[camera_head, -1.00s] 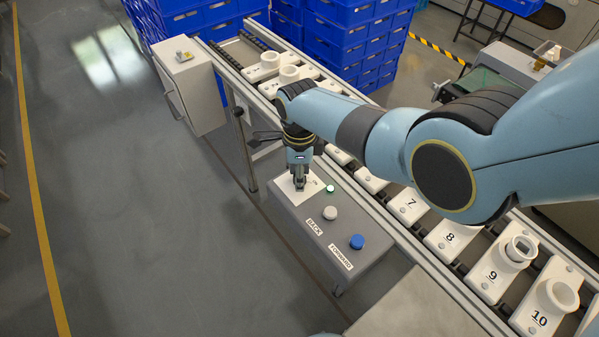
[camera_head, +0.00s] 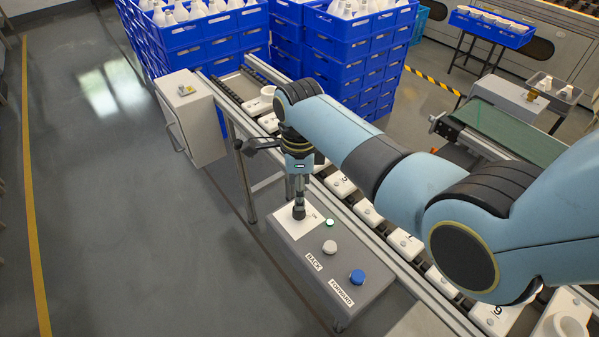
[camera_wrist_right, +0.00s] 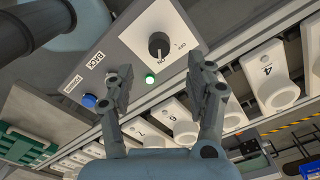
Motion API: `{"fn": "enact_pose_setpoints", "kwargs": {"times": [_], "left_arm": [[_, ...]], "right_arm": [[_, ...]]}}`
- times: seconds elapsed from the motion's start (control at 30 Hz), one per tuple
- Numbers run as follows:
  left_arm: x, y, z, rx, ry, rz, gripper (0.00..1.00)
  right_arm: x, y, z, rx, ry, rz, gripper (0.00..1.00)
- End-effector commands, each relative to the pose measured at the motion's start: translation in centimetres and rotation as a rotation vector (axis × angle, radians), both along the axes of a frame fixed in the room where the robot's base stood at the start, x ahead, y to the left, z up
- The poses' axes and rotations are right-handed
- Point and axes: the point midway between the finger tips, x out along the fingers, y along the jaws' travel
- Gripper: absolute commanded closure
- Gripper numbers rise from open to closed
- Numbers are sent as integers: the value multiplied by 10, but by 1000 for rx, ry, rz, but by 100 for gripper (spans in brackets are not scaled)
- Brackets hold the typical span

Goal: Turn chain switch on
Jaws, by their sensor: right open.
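The chain switch is a black rotary knob (camera_wrist_right: 158,44) on a white plate (camera_wrist_right: 138,27), with ON and OFF lettering beside it. In the wrist view its pale mark appears on the side toward ON. In the head view the knob (camera_head: 299,212) stands on the grey control box (camera_head: 345,304). My right gripper (camera_wrist_right: 160,66) is open and empty, its fingers apart with the knob showing beyond them. In the head view the right gripper (camera_head: 299,188) points down just above the knob. A green lamp (camera_head: 330,223) beside the plate looks lit. My left gripper is not in view.
A white button (camera_head: 330,247) and a blue button (camera_head: 357,277) sit on the box by BACK and FORWARD labels. The conveyor (camera_head: 430,295) with numbered white carriers runs behind it. A pale cabinet (camera_head: 195,125) and stacked blue crates (camera_head: 215,55) stand beyond. Floor at left is clear.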

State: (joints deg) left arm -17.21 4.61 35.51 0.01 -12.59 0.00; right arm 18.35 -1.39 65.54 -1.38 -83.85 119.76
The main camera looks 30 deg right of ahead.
Motion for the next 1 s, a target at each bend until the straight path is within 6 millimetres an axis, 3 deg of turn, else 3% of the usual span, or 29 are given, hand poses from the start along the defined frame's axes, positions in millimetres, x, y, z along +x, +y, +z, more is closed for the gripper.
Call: {"fn": "enact_pose_setpoints", "kwargs": {"times": [0.1,0.3,1.0], "left_arm": [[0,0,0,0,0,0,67],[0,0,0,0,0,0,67],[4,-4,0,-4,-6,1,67]], "right_arm": [[1,0,25,0,-4,0,45],[1,-1,47,0,-2,0,45],[1,0,49,1,0,0,45]]}}
